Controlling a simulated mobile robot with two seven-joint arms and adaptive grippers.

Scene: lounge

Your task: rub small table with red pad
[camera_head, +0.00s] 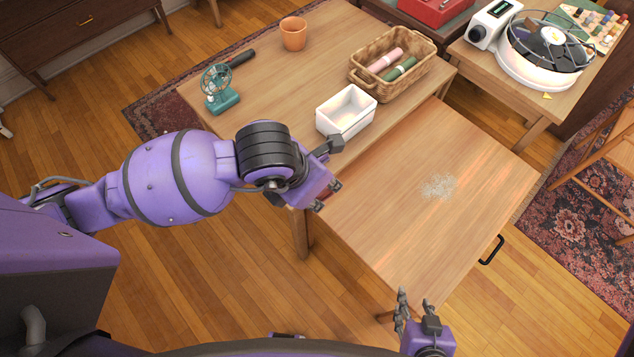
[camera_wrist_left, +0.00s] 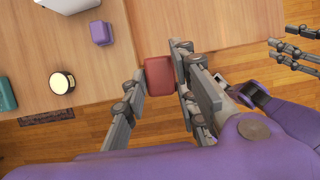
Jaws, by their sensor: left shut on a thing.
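The red pad (camera_wrist_left: 160,76) is gripped between the fingers of my left gripper in the left wrist view. I cannot tell whether the pad touches a surface. The small table is light wood, with a pale grey speckled patch (camera_head: 438,187) on its top. My right gripper (camera_head: 416,309) is by the table's front corner, fingers apart and empty; it also shows in the left wrist view (camera_wrist_left: 292,53).
A longer table (camera_head: 290,75) adjoins at the back left. It bears a white bin (camera_head: 346,128), a wicker basket (camera_head: 362,84), an orange pot (camera_head: 294,42) and a teal fan (camera_head: 222,101). A black handle (camera_head: 491,250) juts from the small table. A purple block (camera_wrist_left: 102,33) is beside the bin.

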